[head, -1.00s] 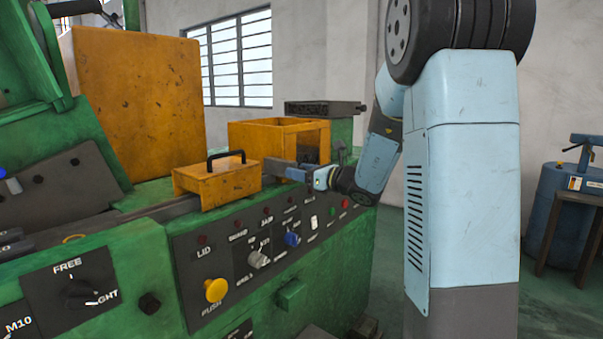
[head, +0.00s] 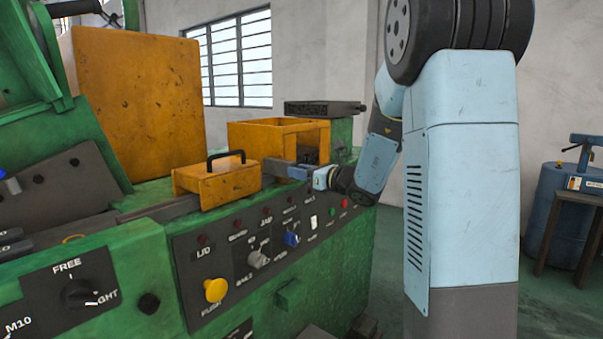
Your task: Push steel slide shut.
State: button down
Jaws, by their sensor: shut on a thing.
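The steel slide (head: 274,168) shows as a short grey metal bar in the head view. It lies between the orange cover with a black handle (head: 228,185) and the open-topped orange box (head: 262,136) on the green machine. My gripper (head: 297,172) comes in from the right at the bar's right end. It is shut on that end, though the fingertips are small and partly hidden. The slide's left end is hidden by the orange cover, so I cannot tell how far in it sits.
A control panel with a yellow push knob (head: 215,290) and several switches faces front, below my gripper. A large orange guard (head: 140,95) stands at the left. A blue drum (head: 553,205) and a dark stand (head: 580,210) are at the right, with open floor before them.

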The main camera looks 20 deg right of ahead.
jog(key=x, duration=0.5)
jog(key=shift+w, duration=0.1)
jog(key=shift+r, duration=0.1)
jog(key=c, duration=0.8)
grip_release()
jog(key=shift+c, duration=0.2)
jog(key=v, duration=1.3)
jog(key=shift+s+d, duration=0.2)
jog(key=shift+s, duration=0.05)
